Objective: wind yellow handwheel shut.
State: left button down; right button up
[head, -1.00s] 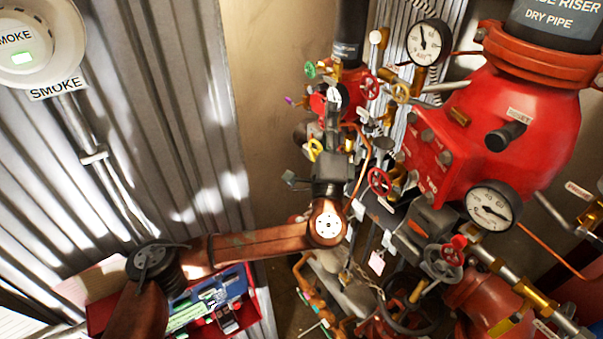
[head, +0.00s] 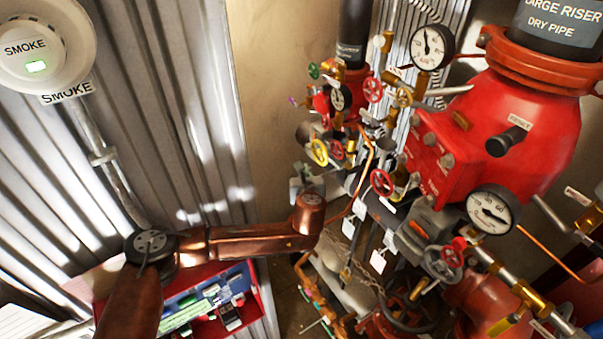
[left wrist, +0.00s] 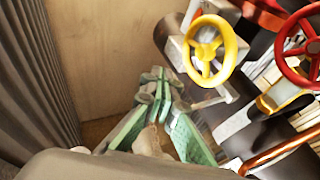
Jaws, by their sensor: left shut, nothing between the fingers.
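The yellow handwheel (head: 319,152) is on the pipework left of the big red valve, and nothing covers it in the head view. In the left wrist view the yellow handwheel (left wrist: 209,50) is at the upper right, with its rim, spokes and hub in plain sight. My left gripper (left wrist: 158,80) has green fingers, closed together and empty. They are left of and below the wheel in that view, apart from it. My right gripper is not in view.
A red handwheel (left wrist: 299,45) is close to the right of the yellow one. Other red wheels (head: 382,182), gauges (head: 432,47) and a copper pipe (head: 364,170) crowd the right side. The bare wall (head: 272,90) leaves room at left.

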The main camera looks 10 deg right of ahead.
pick_arm(q)
jog(key=d, duration=0.3)
jog(key=d+r, duration=0.1)
jog(key=shift+s+d+r+b, duration=0.1)
jog(key=shift+s+d+b, duration=0.2)
jog(key=shift+s+b, duration=0.1)
jog(key=w+a+r, duration=0.2)
jog(key=w+r, duration=0.1)
jog(key=w, duration=0.2)
jog(key=s+f, duration=0.1)
jog(key=s+d+f, duration=0.1)
jog(key=s+f, duration=0.1)
jog(key=f, duration=0.1)
jog(key=shift+s+d+p, duration=0.25)
jog(key=shift+d+p, duration=0.05)
jog(key=shift+w, duration=0.1)
jog(key=shift+w+a+f, duration=0.1)
